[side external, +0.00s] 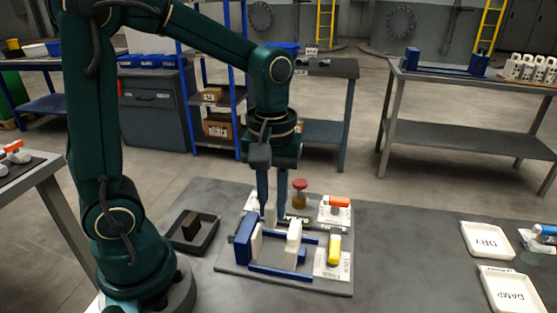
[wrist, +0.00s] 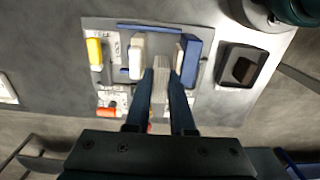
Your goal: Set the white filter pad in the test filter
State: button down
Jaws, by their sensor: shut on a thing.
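The white filter pad (wrist: 161,80) is between the two fingers of my gripper (wrist: 163,84), which is shut on it. In the side external view the pad (side external: 270,213) hangs below my gripper (side external: 271,208), upright, over the back part of the test filter. The test filter (side external: 280,272) has blue rails, a blue end block (side external: 243,240) at left and pale upright plates (side external: 293,241). In the wrist view the pad's far end is close to the gap between the white plate (wrist: 137,55) and the blue block (wrist: 191,55). I cannot tell whether it touches either.
A black tray (side external: 206,240) with a brown block stands left. White DRY (side external: 488,241) and DAMP (side external: 511,290) trays lie right, with bare table between.

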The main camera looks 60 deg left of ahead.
aim_at(273, 254)
jog(key=shift+f, duration=4.2)
jog(key=shift+f, duration=0.3)
jog(key=c, duration=0.7)
grip_release()
jog(key=shift+r, duration=3.75)
